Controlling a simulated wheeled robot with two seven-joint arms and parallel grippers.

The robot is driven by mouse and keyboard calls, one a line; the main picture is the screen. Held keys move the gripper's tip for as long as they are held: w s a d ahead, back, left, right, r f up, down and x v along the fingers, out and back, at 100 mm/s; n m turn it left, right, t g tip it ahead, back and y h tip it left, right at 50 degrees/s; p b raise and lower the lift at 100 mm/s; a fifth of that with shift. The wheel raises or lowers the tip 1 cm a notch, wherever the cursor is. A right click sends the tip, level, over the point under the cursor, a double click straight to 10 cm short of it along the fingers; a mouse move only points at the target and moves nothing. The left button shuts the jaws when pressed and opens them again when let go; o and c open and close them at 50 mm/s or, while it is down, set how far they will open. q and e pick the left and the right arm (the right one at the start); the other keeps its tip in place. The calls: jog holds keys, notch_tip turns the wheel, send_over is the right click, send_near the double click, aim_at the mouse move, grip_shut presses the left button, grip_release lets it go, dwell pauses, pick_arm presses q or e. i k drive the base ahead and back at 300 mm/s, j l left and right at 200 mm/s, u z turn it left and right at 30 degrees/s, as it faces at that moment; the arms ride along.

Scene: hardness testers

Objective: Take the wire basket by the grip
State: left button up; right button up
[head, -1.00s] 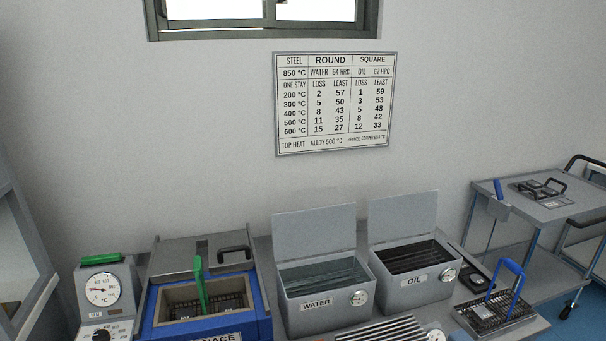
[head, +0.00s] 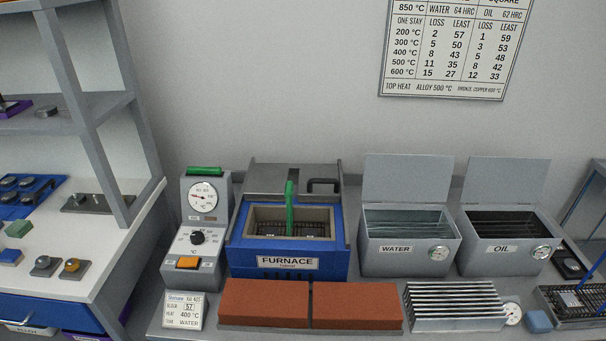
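A dark wire basket (head: 318,231) sits inside the open furnace (head: 290,262), and its upright green grip (head: 291,200) rises above the furnace opening. A second wire basket (head: 572,306) stands at the right edge of the view, partly cut off. A blue grip (head: 600,268) shows over it at the picture's edge. Neither of my grippers is in view.
A control box (head: 201,240) with dial stands left of the furnace. The water tank (head: 402,262) and oil tank (head: 500,258) stand open to the right. Red bricks (head: 262,304), a ribbed rack (head: 455,306) and a card (head: 184,311) line the front. A shelf unit (head: 92,150) is at left.

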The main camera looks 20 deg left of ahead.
aim_at(289, 191)
jog(key=k+j+z, duration=0.1)
jog(key=j+z, duration=0.2)
jog(key=k+j+z, duration=0.1)
jog(key=j+z, duration=0.15)
jog(key=j, duration=0.15)
jog(key=k+j+z, duration=0.3)
jog(key=j+z, duration=0.25)
jog(key=k+j, duration=0.05)
jog(key=j, duration=0.05)
